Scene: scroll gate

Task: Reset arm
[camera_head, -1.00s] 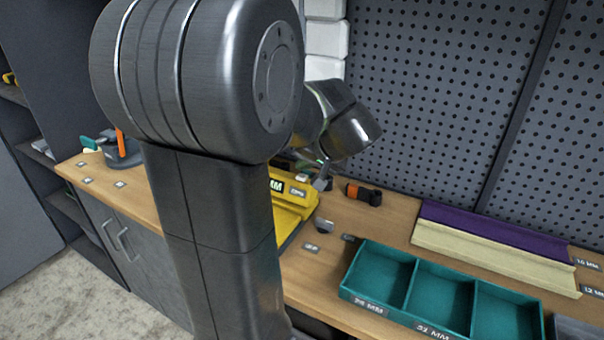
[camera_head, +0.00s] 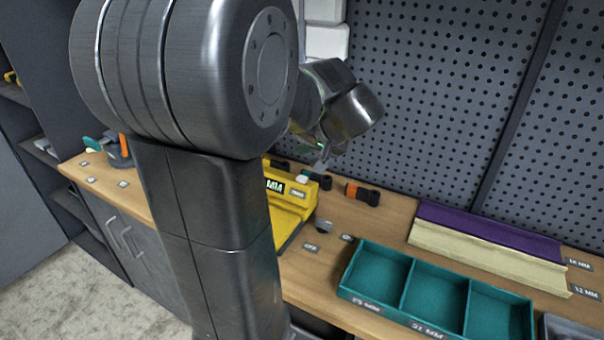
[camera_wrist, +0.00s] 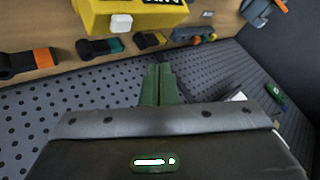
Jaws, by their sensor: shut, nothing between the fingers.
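My gripper (camera_wrist: 161,85) shows in the wrist view as two green-grey fingers pressed together with nothing between them. In the head view it is small and partly behind my arm, above the back of the workbench (camera_head: 390,215). The yellow machine (camera_head: 290,207) stands on the bench below and in front of it, partly hidden by my arm. The machine also shows at the top of the wrist view (camera_wrist: 140,14), upside down, with a white button on it. My gripper is apart from it.
A teal tray (camera_head: 402,310) with compartments sits at the bench front. Purple (camera_head: 490,229) and cream (camera_head: 480,255) strips lie behind it. An orange-and-black tool (camera_head: 362,194) lies near the pegboard (camera_head: 440,90). In the wrist view, several tools line the bench edge by the pegboard.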

